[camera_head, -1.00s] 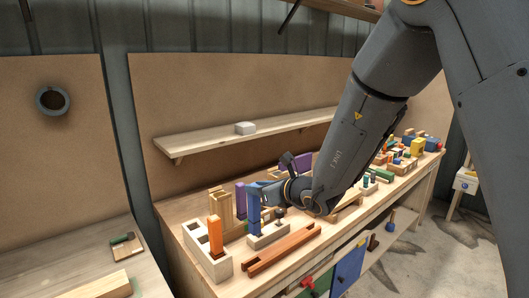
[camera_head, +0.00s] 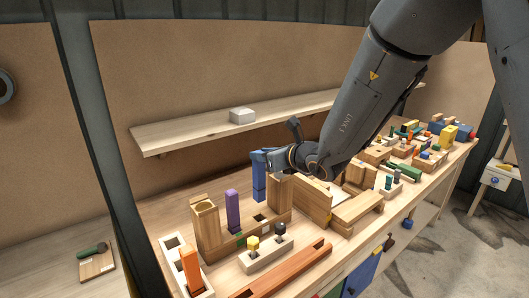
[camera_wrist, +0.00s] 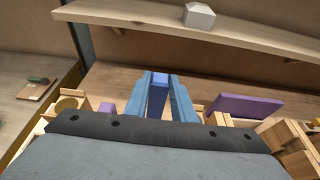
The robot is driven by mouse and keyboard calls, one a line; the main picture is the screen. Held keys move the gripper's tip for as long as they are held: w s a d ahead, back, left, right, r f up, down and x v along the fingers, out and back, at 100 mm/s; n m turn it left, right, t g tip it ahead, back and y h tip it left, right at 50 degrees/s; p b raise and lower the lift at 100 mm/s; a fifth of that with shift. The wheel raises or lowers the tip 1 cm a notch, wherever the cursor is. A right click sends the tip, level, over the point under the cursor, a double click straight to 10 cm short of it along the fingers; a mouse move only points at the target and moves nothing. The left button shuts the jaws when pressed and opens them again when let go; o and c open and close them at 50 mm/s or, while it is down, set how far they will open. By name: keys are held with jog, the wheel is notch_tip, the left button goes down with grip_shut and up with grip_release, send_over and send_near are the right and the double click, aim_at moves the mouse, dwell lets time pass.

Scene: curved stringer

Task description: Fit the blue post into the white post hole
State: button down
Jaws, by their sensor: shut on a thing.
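The blue post (camera_head: 259,182) is upright between the fingers of my gripper (camera_head: 262,157), which is shut on it. The wrist view also shows the post (camera_wrist: 158,95) between the two blue fingers (camera_wrist: 160,84). Whether the lower end of the post touches the bench cannot be told. The white block with square holes (camera_head: 208,294) stands at the front left of the bench, well to the left of my gripper. An orange post (camera_head: 191,270) stands in it, and an open hole shows behind that post.
A wooden holder with tall blocks (camera_head: 206,228) and a purple post (camera_head: 233,210) stands between my gripper and the white block. A pale block with yellow and black knobs (camera_head: 266,258) and a reddish rail (camera_head: 285,272) lie in front. A shelf (camera_head: 190,132) runs behind.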

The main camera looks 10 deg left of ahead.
aim_at(261, 182)
jog(key=shift+s, duration=0.1)
notch_tip(261, 182, down, 6)
jog(key=b, duration=0.6)
jog(key=shift+r, duration=0.1)
jog(key=shift+b, duration=0.9)
dwell(1.9)
jog(key=shift+f+b, duration=2.05)
jog(key=shift+b, duration=0.1)
jog(key=c, duration=1.4)
grip_release()
jog(key=b+v, duration=0.1)
jog(key=v, duration=0.7)
